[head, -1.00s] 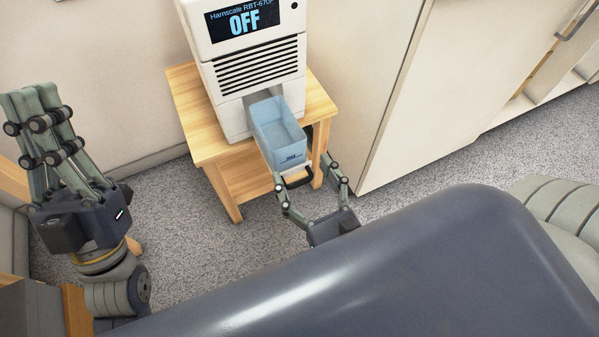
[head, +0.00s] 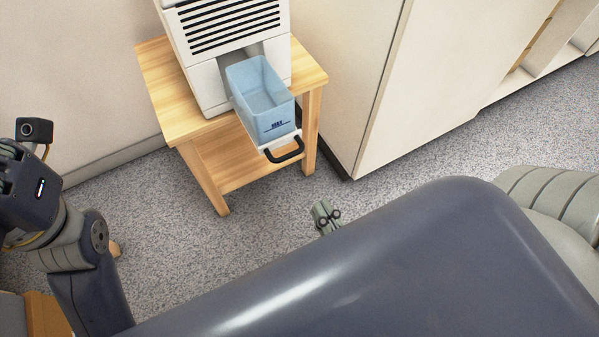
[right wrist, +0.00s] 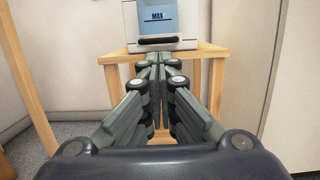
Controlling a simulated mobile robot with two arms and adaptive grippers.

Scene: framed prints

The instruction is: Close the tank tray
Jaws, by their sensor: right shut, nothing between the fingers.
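The blue translucent water tank (head: 262,98) sits on the tank tray (head: 277,143), which is pulled out from the front of the white machine (head: 208,84). The tray's black handle (head: 286,150) faces me. My right gripper (head: 325,213) is shut and empty, apart from the handle, below and to the right of it. In the right wrist view its fingers (right wrist: 160,62) meet, pointing at the tray front below the handle (right wrist: 156,41) and the tank's MAX mark (right wrist: 158,16). My left arm is at the left edge of the head view; its fingers are out of frame.
The machine stands on a wooden table (head: 160,95) with a lower shelf. A pale cabinet (head: 440,70) stands to the right of the table. Grey speckled floor (head: 265,215) is free in front of the table.

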